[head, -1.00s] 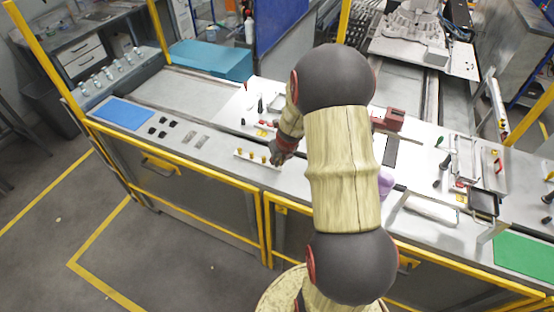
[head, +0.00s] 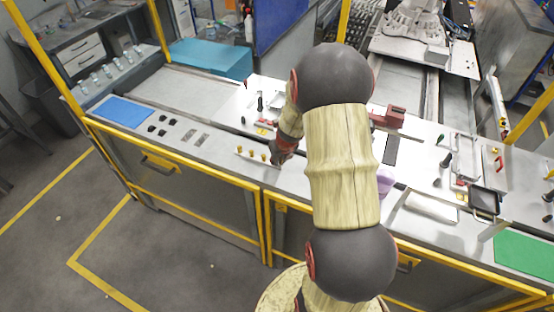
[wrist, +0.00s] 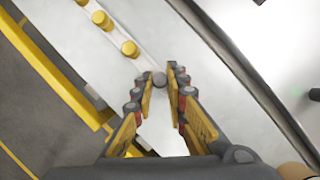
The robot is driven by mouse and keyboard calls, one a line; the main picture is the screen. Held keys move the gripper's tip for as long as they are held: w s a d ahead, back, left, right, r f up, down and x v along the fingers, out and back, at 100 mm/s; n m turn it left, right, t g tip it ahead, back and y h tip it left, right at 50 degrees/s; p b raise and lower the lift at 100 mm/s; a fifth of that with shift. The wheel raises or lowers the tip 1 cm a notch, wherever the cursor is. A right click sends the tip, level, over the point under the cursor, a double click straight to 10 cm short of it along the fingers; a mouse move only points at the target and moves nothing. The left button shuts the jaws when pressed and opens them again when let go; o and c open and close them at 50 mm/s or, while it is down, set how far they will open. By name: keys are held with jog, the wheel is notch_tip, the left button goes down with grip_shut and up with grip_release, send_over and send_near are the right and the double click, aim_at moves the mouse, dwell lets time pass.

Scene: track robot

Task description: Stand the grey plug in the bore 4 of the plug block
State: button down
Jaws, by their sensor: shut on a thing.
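The plug block (wrist: 117,34) is a narrow pale strip, seen at the upper middle of the wrist view. Several yellow plugs stand in a row in it, the nearest yellow plug (wrist: 130,48) close to my gripper. In the head view the block (head: 257,161) lies on the bench, left of my arm. My gripper (wrist: 160,82) is shut on the grey plug (wrist: 159,79), whose round top shows between the fingertips, in line with the yellow row at the block's near end. I cannot tell how deep the plug sits in its bore. My gripper (head: 279,157) also shows in the head view.
A blue mat (head: 123,111) and small black pieces (head: 158,127) lie left on the bench. A red block (head: 394,116), a purple cup (head: 385,182) and a dark tray (head: 485,201) are right of my arm. A yellow rail (head: 200,176) runs along the front.

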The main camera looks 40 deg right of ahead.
jog(key=shift+f, duration=0.15)
jog(key=c, duration=1.8)
grip_release()
jog(key=shift+o, duration=0.4)
jog(key=v, duration=1.2)
